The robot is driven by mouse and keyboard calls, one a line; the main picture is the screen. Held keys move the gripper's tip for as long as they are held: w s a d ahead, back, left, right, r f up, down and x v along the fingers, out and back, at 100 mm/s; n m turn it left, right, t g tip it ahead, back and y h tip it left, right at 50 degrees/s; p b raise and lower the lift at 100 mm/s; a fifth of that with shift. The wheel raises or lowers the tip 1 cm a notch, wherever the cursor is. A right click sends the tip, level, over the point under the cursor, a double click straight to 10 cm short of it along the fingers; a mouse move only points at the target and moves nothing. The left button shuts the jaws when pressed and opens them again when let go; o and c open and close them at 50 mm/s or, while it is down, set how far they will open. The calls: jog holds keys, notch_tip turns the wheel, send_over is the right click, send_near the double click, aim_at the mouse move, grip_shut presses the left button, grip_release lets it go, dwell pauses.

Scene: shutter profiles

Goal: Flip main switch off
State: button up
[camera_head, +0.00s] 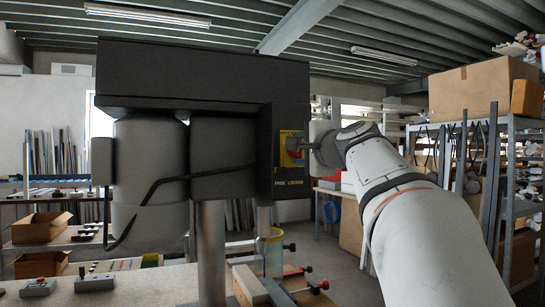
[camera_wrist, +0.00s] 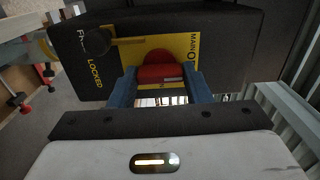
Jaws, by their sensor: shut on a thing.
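The main switch is a red knob (camera_wrist: 162,72) on a yellow plate (camera_wrist: 190,48) marked "MAIN", on the side of a black machine housing (camera_wrist: 265,40). In the wrist view my gripper (camera_wrist: 160,82) has its two blue fingers on either side of the knob, shut on it. The knob's handle shows as a bar lying across the picture between the fingers. In the head view the yellow plate (camera_head: 289,140) is on the right end of the machine (camera_head: 205,75), and my gripper (camera_head: 300,146) reaches it from the right. The knob is mostly hidden there.
A black round knob (camera_wrist: 97,41) with a brass-coloured bar sits beside the switch, near the word "LOCKED". A table (camera_head: 130,285) with clamps and blocks stands below the machine. A metal shelf (camera_head: 515,190) with a cardboard box (camera_head: 480,90) stands right, behind my arm.

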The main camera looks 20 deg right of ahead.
jog(key=o, duration=1)
jog(key=s+b, duration=0.1)
jog(key=s, duration=0.6)
jog(key=shift+s+d, duration=0.1)
jog(key=shift+s, duration=0.3)
